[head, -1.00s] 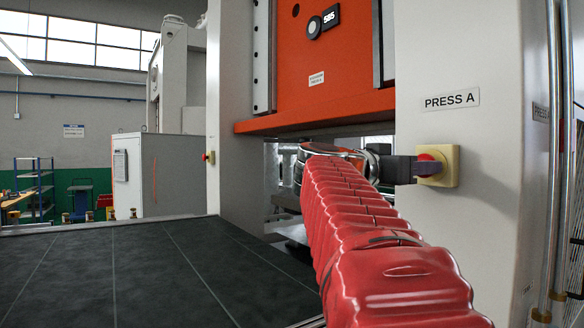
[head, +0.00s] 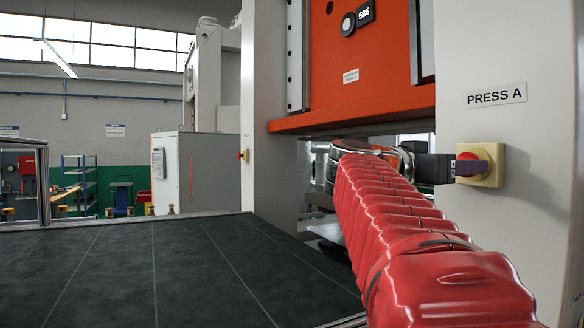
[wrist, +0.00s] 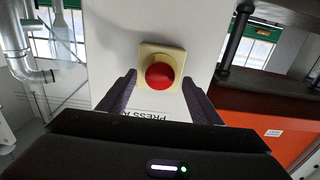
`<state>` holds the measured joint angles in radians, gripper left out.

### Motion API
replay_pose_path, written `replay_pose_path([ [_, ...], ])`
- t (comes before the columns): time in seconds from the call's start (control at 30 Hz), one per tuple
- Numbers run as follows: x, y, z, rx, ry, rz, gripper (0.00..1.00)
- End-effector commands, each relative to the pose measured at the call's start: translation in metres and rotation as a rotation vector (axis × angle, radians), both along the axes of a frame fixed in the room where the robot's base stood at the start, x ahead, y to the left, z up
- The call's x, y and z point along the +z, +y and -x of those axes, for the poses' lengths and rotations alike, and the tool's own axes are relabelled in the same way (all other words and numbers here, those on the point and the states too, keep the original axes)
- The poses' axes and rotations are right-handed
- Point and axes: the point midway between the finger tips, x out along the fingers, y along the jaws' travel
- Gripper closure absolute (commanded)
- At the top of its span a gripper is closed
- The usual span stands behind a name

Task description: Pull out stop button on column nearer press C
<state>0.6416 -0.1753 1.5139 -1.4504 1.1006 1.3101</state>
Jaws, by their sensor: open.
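A red mushroom stop button (head: 468,158) on a square yellow box (head: 490,170) is mounted on the near white column (head: 510,60), under a PRESS A label (head: 496,95). My gripper (head: 474,170) reaches it from the left, and one dark finger covers part of the button. In the wrist view the red button (wrist: 160,72) shows between the two fingertips (wrist: 160,80), with a gap on each side. My gripper is open; contact is not visible. A second small red button on a yellow box (head: 242,155) is on the far column (head: 262,90). No press C label is readable.
The orange press ram (head: 370,70) hangs between the columns, above my arm. A dark tiled surface (head: 150,270) spreads out at the left. A grey cabinet (head: 195,170) stands behind it, with a blue shelf rack (head: 78,180) further back.

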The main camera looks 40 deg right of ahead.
Motion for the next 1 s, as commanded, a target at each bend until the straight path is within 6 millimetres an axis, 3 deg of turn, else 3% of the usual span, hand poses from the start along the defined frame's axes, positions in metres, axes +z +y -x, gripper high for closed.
replay_pose_path([
  [1.0,-0.001,0.113,-0.018,0.002,0.0,0.0,0.42],
])
